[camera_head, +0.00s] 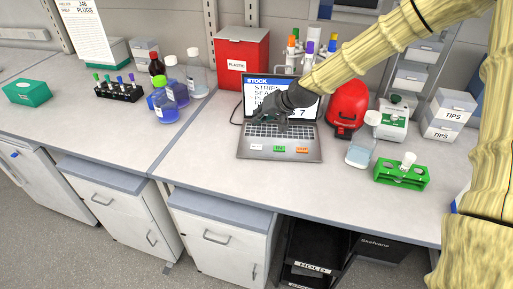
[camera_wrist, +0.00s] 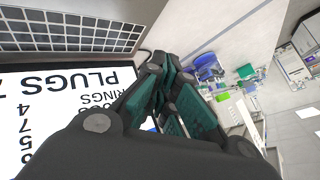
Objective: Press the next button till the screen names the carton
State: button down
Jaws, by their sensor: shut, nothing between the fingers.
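An open laptop (camera_head: 248,139) stands on the bench with a "STOCK" list on its screen (camera_head: 256,84). The wrist view shows the screen (camera_wrist: 70,85) upside down. Its large line reads "PLUGS 7", with smaller lines, one ending in "RINGS", partly hidden. Three labelled buttons lie in front of the keyboard: white (camera_head: 256,147), green (camera_head: 279,149) and orange (camera_head: 302,150). Their lettering is too small to read surely. My gripper (camera_head: 282,121) is shut and empty over the keyboard's back part, covering part of the screen. Its dark fingers (camera_wrist: 163,108) show in the wrist view.
A red "PLASTIC" bin (camera_head: 241,52) stands behind the laptop. A red rounded object (camera_head: 347,108), a clear bottle (camera_head: 361,147) and a green rack (camera_head: 402,174) stand to the right. Blue bottles (camera_head: 164,104) stand left. A hanging sheet (camera_head: 86,32) bears "PLUGS" at its top. Bench in front is clear.

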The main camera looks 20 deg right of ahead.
aim_at(258, 145)
jog(key=shift+f, duration=0.2)
jog(key=shift+f+b, duration=2.75)
jog(key=shift+f, duration=1.5)
jog(key=shift+f, duration=0.2)
jog(key=shift+f, duration=0.2)
jog(key=shift+f+b, duration=0.35)
jog(key=shift+b, duration=0.1)
jog(key=shift+r, duration=0.1)
jog(key=shift+r+p, duration=0.5)
jog(key=shift+r, duration=0.2)
jog(key=shift+r+p, duration=1.6)
jog(key=shift+r, duration=0.95)
